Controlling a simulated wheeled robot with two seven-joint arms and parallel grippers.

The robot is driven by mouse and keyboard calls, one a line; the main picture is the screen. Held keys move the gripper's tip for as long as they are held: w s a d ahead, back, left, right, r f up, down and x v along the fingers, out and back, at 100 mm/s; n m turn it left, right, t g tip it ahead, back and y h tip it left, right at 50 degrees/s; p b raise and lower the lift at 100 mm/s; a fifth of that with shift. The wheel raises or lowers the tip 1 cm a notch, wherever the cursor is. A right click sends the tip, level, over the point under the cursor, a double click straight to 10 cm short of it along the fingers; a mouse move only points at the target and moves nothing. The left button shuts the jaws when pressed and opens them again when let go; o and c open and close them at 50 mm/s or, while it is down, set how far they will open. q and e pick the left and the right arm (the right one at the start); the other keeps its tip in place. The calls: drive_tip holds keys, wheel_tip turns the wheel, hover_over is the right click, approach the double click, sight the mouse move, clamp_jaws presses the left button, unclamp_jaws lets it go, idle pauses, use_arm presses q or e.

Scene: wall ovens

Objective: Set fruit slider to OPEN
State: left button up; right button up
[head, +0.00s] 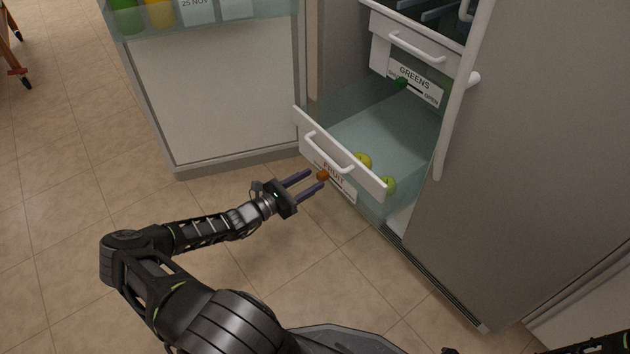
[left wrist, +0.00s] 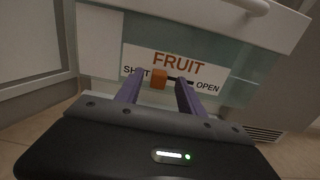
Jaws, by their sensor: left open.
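The fruit slider is a small orange knob (head: 323,175) on the FRUIT label of the pulled-out lower drawer (head: 340,150). In the left wrist view the orange knob (left wrist: 159,79) sits near the SHUT end of its dark slot, with OPEN at the right end. My left gripper (head: 308,182) is open in front of the label. In the left wrist view its two fingers (left wrist: 158,92) stand on either side of the knob, the left one closer to it. I cannot tell whether either finger touches it. My right gripper is not in view.
A GREENS drawer (head: 413,50) with a green knob (head: 402,83) is above. An open fridge door (head: 225,90) stands left; a grey door (head: 520,170) stands right. Floor in front is clear.

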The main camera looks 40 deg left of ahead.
sight(323, 176)
use_arm(q)
drive_tip(key=shift+x, duration=1.1)
drive_tip(key=shift+c, duration=0.2)
clamp_jaws()
idle(0.5)
